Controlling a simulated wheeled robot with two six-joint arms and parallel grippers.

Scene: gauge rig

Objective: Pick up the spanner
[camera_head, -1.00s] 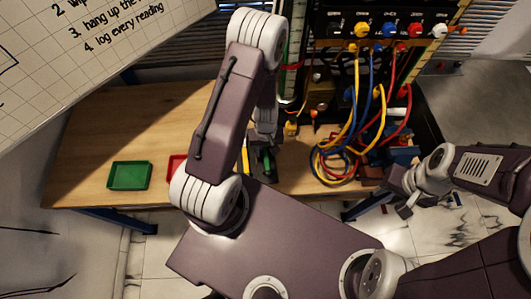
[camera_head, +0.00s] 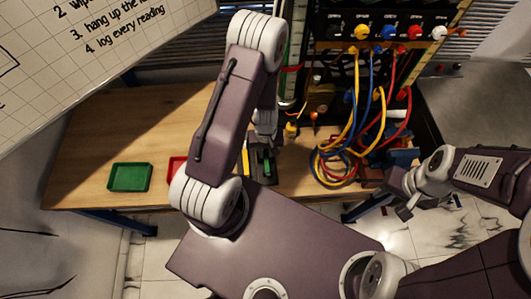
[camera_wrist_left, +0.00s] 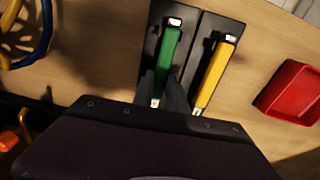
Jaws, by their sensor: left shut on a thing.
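Two slim tools with coloured handles lie side by side on black plates on the wooden bench. In the left wrist view one is green (camera_wrist_left: 169,48) and the other yellow (camera_wrist_left: 217,70). I cannot tell from their shape which is the spanner. My left gripper (camera_wrist_left: 163,88) is shut around the lower part of the green-handled tool, which appears still at its black plate. In the head view my left gripper (camera_head: 265,138) is above the plates, partly hidden by my arm. My right gripper (camera_head: 406,206) is off to the right, away from the tools; its fingers are unclear.
A green tray (camera_head: 130,190) stands on the bench's left part. A red tray (camera_wrist_left: 292,92) is beside the yellow tool. Looped yellow, blue and red cables (camera_head: 335,165) hang from the panel to the right. The bench's left part is mostly clear.

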